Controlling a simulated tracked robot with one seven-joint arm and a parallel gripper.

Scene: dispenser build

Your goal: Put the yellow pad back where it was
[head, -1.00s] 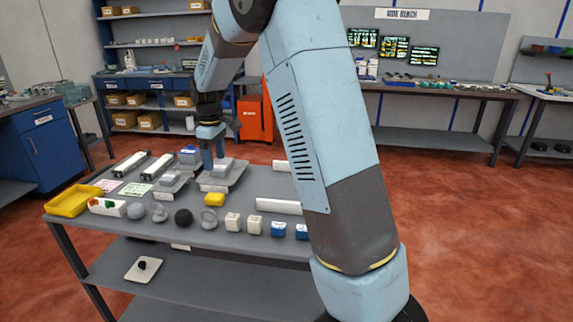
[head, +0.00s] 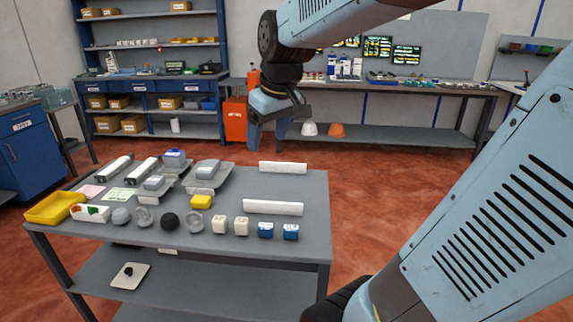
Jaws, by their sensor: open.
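The yellow pad (head: 201,202) looks like a small yellow block. It lies on the grey table (head: 290,234), in front of a grey tray-like part and behind the row of small round and square pieces. My gripper (head: 268,135) is above and beyond the back edge of the table, right of the pad and well apart from it. Its two fingers point down with a gap between them, and nothing shows in it. The place the pad came from cannot be told from these views.
Grey dispenser-like parts (head: 207,172) stand behind the pad, with a white bar (head: 273,207) to its right. Two white cubes and two blue cubes (head: 266,230) line the front. A yellow tray (head: 54,208) sits at the left.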

